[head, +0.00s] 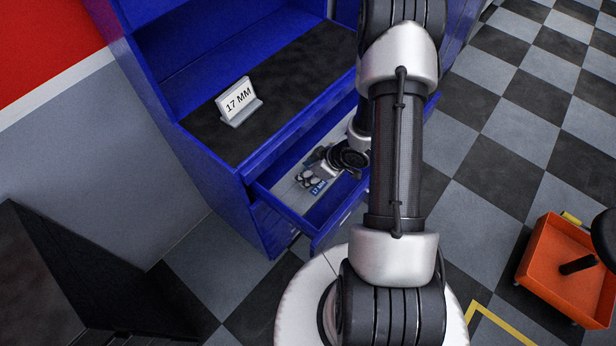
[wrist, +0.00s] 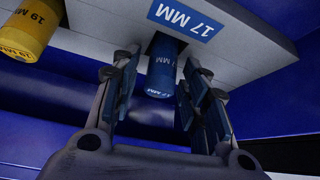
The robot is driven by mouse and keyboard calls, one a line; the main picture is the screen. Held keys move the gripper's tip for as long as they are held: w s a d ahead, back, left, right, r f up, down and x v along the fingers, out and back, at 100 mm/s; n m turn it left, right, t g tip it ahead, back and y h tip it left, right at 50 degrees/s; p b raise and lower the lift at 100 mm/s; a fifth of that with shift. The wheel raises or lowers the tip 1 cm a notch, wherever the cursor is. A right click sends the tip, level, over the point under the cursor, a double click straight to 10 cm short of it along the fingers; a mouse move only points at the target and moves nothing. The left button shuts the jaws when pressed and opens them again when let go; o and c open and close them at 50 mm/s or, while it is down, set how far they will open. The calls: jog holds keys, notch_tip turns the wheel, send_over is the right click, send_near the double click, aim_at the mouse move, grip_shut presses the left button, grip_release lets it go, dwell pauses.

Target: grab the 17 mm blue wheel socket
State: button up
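The blue 17 mm wheel socket (wrist: 162,68) stands in the open drawer, beside a blue 17 MM label (wrist: 181,17) in the wrist view. My gripper (wrist: 157,90) is open, with one finger on each side of the socket. A gap shows on both sides, so the fingers do not appear to touch it. In the head view my gripper (head: 322,168) is down inside the drawer (head: 283,188), and the socket is too small or hidden there to make out clearly.
A yellow 19 mm socket (wrist: 27,28) stands left of the blue one in the wrist view. The drawer's blue walls surround the gripper. A white 17 MM sign (head: 238,101) stands on the cabinet top (head: 290,75). An orange cart (head: 568,268) is at the right.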

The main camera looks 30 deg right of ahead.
grip_shut()
jog(key=shift+r, duration=0.1)
dwell(0.4)
